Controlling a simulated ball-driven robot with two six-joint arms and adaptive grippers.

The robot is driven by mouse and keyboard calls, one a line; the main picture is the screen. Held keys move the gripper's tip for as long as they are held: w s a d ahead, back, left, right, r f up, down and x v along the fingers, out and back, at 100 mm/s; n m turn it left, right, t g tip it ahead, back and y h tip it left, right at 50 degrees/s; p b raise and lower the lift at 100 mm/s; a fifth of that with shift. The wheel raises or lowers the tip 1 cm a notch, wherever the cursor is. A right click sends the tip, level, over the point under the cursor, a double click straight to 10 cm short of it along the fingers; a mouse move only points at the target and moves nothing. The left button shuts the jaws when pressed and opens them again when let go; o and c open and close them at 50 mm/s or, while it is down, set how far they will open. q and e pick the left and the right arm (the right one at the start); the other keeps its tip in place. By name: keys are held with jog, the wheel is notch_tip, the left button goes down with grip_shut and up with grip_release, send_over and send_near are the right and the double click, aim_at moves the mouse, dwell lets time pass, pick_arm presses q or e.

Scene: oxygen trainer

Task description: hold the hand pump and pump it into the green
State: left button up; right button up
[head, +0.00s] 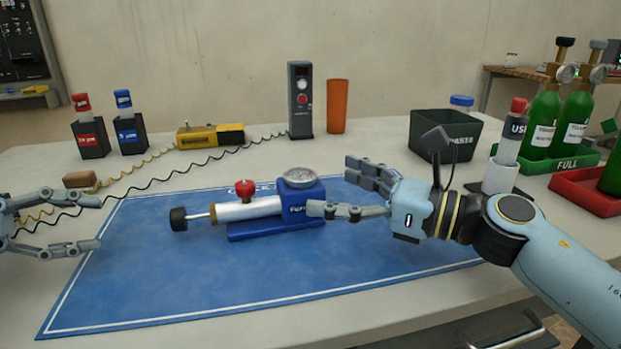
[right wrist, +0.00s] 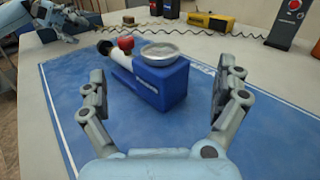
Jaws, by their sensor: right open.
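The hand pump (head: 248,209) lies on the blue mat (head: 180,280), with a blue body and base, a white barrel, a red knob and a black handle (head: 179,219) at its left end. A round gauge (head: 299,175) sits on top of the body; its needle is too small to read. My right gripper (head: 330,186) is open at the body's right end. In the right wrist view the blue body (right wrist: 160,82) stands ahead, between and beyond the open fingers (right wrist: 165,105). My left gripper (head: 98,222) is open and empty left of the handle, partly cut off by the picture edge.
Behind the mat stand red and blue bottles in black holders (head: 130,135), a yellow tool (head: 210,136) with coiled cords, a black meter (head: 300,100) and an orange cup (head: 337,106). A dark bin (head: 447,137) and green cylinders (head: 545,120) stand right. The mat's front is clear.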

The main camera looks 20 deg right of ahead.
aim_at(315, 182)
jog(key=x, duration=0.7)
jog(key=c, duration=1.6)
